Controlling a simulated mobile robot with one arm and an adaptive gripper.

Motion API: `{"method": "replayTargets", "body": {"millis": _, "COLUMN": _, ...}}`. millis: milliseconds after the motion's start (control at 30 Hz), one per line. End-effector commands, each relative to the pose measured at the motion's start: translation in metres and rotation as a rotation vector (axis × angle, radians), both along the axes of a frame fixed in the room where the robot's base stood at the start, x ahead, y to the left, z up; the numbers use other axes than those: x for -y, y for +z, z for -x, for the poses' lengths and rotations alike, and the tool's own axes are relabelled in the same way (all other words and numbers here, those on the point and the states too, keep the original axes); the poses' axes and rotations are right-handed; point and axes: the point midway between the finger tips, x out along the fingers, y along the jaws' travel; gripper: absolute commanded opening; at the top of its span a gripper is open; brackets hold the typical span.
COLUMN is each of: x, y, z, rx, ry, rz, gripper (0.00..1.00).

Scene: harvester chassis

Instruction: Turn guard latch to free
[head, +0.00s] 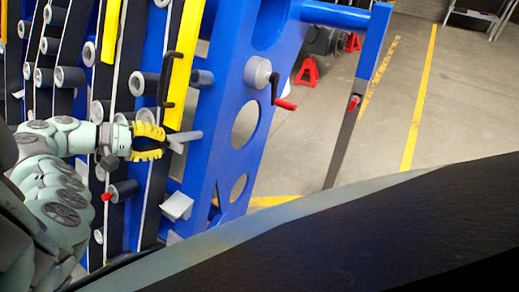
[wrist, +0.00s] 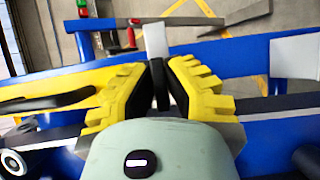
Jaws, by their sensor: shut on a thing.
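My gripper (head: 162,142) has yellow ribbed fingers and is at the blue harvester chassis (head: 222,90). In the wrist view, my gripper (wrist: 160,82) is closed around a narrow piece. A light grey block-shaped lever end (wrist: 156,40) sticks out beyond the fingertips. In the head view, this grey lever (head: 184,137) shows just right of the fingertips; I take it to be the guard latch. Its held part is mostly hidden by the fingers, and its pivot is not clear.
A black handle (head: 166,86) and a yellow bar (head: 184,65) are just above my gripper. A crank with a red grip (head: 285,104) is to the right. Several grey rollers (head: 69,77) fill the left. A grey bracket (head: 177,206) is below. Open floor (head: 440,110) is at right.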

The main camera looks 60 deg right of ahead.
Motion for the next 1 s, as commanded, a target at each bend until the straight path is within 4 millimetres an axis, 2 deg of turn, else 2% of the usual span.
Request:
{"method": "replayTargets", "body": {"millis": 100, "x": 0.001, "y": -0.001, "z": 0.002, "rx": -0.002, "ry": -0.005, "rz": 0.000, "gripper": 0.00}}
{"method": "replayTargets", "body": {"millis": 133, "x": 0.001, "y": -0.001, "z": 0.002, "rx": -0.002, "ry": -0.005, "rz": 0.000, "gripper": 0.15}}
{"method": "replayTargets", "body": {"millis": 400, "x": 0.001, "y": 0.000, "z": 0.001, "rx": -0.002, "ry": -0.003, "rz": 0.000, "gripper": 0.41}}
{"method": "replayTargets", "body": {"millis": 733, "x": 0.000, "y": 0.001, "z": -0.001, "rx": -0.004, "ry": 0.001, "rz": 0.002, "gripper": 0.41}}
{"method": "replayTargets", "body": {"millis": 1000, "x": -0.009, "y": 0.007, "z": -0.010, "rx": -0.017, "ry": 0.014, "rz": 0.012, "gripper": 0.41}}
